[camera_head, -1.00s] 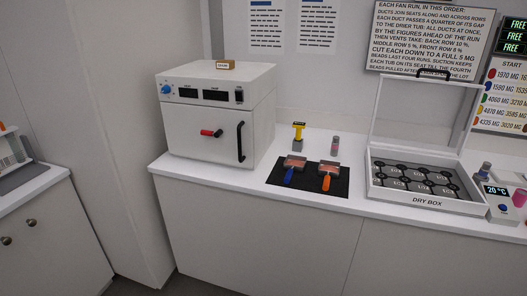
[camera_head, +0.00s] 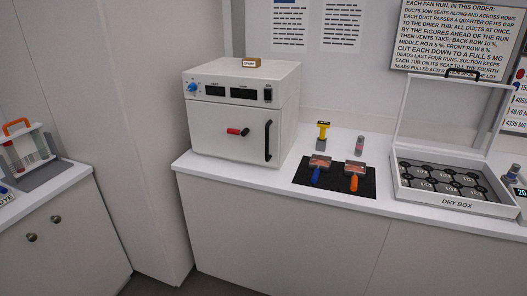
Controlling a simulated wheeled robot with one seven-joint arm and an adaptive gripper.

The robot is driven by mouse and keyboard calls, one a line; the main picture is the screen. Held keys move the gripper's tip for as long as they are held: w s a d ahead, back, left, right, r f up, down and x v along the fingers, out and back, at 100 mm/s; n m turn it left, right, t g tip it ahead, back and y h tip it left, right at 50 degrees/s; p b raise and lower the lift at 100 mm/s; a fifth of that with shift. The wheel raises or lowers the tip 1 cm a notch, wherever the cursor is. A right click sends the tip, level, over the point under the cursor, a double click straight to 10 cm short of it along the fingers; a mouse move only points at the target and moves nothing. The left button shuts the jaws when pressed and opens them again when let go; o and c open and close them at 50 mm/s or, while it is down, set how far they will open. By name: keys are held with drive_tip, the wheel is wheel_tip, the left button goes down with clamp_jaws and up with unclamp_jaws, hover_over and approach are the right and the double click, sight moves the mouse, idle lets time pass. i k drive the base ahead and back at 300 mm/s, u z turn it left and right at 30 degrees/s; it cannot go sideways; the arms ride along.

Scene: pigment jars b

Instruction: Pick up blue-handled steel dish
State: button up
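The blue-handled steel dish (camera_head: 319,161) lies on the left part of a black mat (camera_head: 336,189) on the white counter. Its blue handle (camera_head: 315,177) points toward the counter's front edge, and its pan looks filled with something reddish. A similar dish with an orange handle (camera_head: 355,169) lies just to its right on the same mat, a small gap apart. My gripper is not in view.
A white oven (camera_head: 236,112) with a shut door stands left of the mat. A yellow-topped tool (camera_head: 322,134) and a small capped jar (camera_head: 360,145) stand behind it. An open-lidded dry box (camera_head: 459,204) stands to the right. Bare counter lies between oven and mat.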

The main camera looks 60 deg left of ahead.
sight(318, 163)
drive_tip(key=u, duration=1.7)
